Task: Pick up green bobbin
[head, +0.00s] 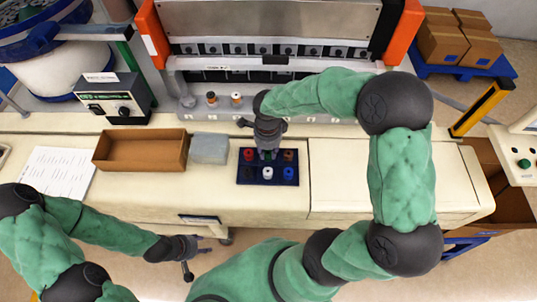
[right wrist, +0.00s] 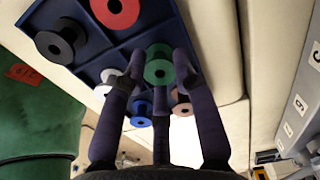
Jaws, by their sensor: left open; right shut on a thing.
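The green bobbin (right wrist: 158,65) shows in the right wrist view between the two fingertips of my right gripper (right wrist: 159,60), which is shut on it. In the head view my right gripper (head: 267,149) reaches down over the back middle of the dark blue tray (head: 268,184) and mostly hides the green bobbin. I cannot tell whether the bobbin is clear of the tray. Around it in the tray are a red bobbin (head: 249,154), a brown one (head: 288,155), a black one (head: 249,172), a white one (head: 267,173) and a blue one (head: 289,173). My left gripper (head: 198,249) is open and empty in front of the bench.
A grey block (head: 209,148) and an open brown box (head: 140,166) stand left of the tray. Behind it is the feeder machine, with two bobbins on pegs (head: 236,98). A paper sheet (head: 60,172) lies at far left. The bench right of the tray is clear.

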